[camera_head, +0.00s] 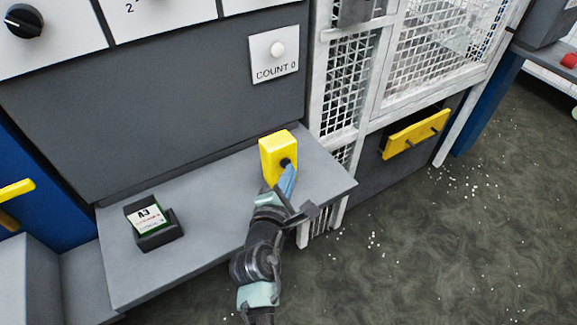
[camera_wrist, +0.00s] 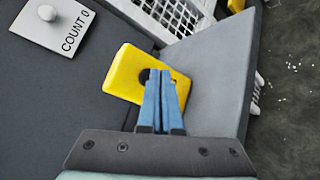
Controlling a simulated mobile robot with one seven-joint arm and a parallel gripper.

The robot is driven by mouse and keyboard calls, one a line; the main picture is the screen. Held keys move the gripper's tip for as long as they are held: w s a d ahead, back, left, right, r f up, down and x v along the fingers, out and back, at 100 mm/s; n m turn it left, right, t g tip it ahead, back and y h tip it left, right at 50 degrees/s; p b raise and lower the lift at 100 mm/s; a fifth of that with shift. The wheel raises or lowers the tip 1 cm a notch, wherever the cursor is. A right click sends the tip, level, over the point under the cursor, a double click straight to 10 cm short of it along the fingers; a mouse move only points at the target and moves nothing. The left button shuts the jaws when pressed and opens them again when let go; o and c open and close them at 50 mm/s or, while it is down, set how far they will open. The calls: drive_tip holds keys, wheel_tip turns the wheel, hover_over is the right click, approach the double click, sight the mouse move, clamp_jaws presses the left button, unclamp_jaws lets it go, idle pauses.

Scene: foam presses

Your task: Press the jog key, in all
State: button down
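A yellow box with a dark round key (camera_head: 285,164) on its face stands on the grey shelf, right of centre in the head view. The yellow box (camera_wrist: 122,72) also shows in the wrist view. My gripper (camera_head: 287,178) is in front of the box, its blue fingers side by side and together, with nothing visible between them. In the wrist view the fingertips (camera_wrist: 160,74) overlap the dark key, which is partly hidden behind them. I cannot tell whether they touch it. A white plate (camera_head: 273,55) above reads "COUNT 0" and has a white round knob.
A card marked A3 (camera_head: 149,218) sits in a dark holder on the left of the grey shelf (camera_head: 212,210). A white mesh guard (camera_head: 425,50) and a yellow handle (camera_head: 416,134) are to the right. White bits lie on the open floor.

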drive_tip(key=shift+s, duration=0.1)
idle(0.6)
drive_tip(key=shift+s+d+p, duration=0.6)
drive_tip(key=shift+s+p, duration=0.15)
drive_tip(key=shift+p, duration=0.05)
drive_tip(key=s+d+p, duration=0.1)
drive_tip(key=s, duration=0.1)
drive_tip(key=s+d+p, duration=0.2)
idle(0.9)
